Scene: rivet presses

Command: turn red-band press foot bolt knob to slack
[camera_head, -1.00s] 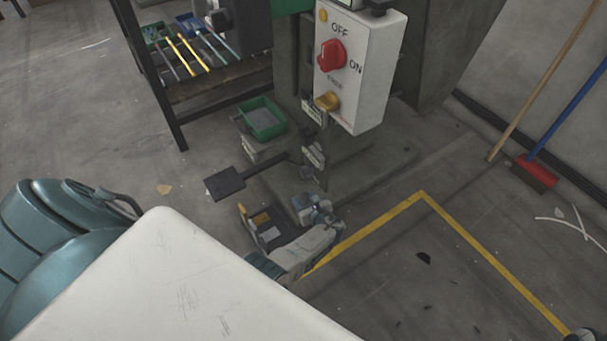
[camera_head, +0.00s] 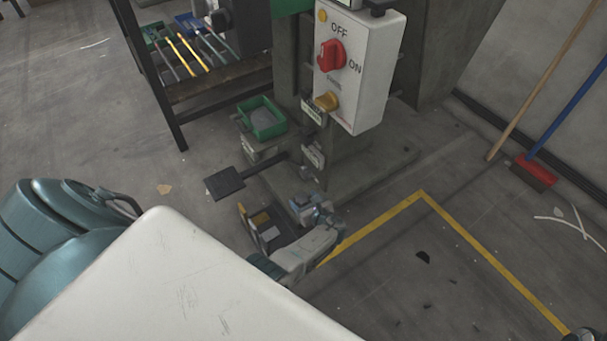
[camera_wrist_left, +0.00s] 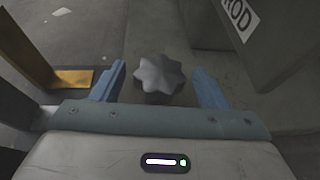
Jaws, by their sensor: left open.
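A grey star-shaped knob (camera_wrist_left: 160,75) shows in the left wrist view, between the two blue fingers of my left gripper (camera_wrist_left: 158,88). The gripper is open; a gap shows on each side of the knob. In the head view my left gripper (camera_head: 318,213) is low beside the foot of the press (camera_head: 345,175); the knob cannot be made out there. No red band can be made out on the press.
A control box (camera_head: 358,75) with a red switch (camera_head: 331,56) overhangs the press foot. A black pedal (camera_head: 224,183) and a green bin (camera_head: 263,118) are left of it. A broom (camera_head: 535,172) leans at the right. Floor inside the yellow line is mostly clear.

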